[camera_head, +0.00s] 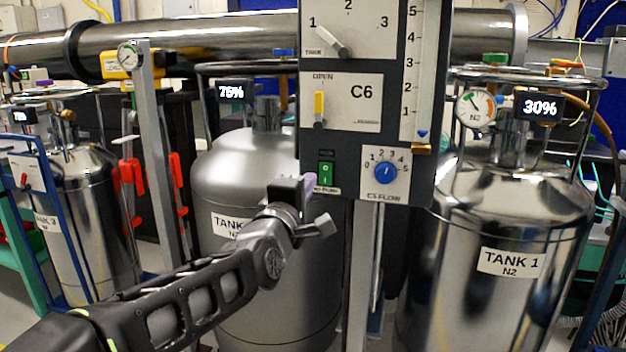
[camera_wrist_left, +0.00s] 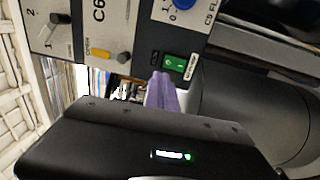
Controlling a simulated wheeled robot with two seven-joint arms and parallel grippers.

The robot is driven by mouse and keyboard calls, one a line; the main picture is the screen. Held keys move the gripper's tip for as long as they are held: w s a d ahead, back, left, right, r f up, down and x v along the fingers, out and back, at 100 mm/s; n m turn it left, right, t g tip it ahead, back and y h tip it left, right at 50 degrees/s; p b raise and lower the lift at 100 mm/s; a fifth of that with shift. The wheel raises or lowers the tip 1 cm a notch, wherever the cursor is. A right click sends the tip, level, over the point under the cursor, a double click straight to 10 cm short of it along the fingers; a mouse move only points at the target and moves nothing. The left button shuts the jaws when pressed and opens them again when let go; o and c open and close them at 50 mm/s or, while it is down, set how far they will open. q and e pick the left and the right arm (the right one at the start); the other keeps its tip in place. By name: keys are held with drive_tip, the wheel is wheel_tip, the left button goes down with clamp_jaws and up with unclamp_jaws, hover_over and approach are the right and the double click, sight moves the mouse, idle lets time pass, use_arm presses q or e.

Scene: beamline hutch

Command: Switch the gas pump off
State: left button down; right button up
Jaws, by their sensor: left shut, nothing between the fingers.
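A green rocker switch (camera_head: 326,175) sits low on the left side of the grey control panel (camera_head: 366,150). The label under it is partly covered and hard to read. My left gripper (camera_head: 306,188) is just left of and below the switch in the head view, shut and empty. In the left wrist view its purple fingertips (camera_wrist_left: 162,92) point at the green switch (camera_wrist_left: 174,64), with the tips very close to its lower edge. I cannot tell whether they touch. The switch looks lit green. My right gripper is not in view.
A blue C5 flow knob (camera_head: 385,173) is right of the switch. A yellow-handled lever (camera_head: 319,108) is above it, and a tank selector knob (camera_head: 333,43) higher up. Tank 1 (camera_head: 500,230) stands right of the panel, a grey tank (camera_head: 240,170) behind my left arm.

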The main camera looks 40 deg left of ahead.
use_arm(q)
drive_tip(key=shift+r+v, duration=0.2)
drive_tip(key=shift+v, duration=0.95)
drive_tip(key=shift+r+v, duration=0.2)
drive_tip(key=shift+v, duration=0.9)
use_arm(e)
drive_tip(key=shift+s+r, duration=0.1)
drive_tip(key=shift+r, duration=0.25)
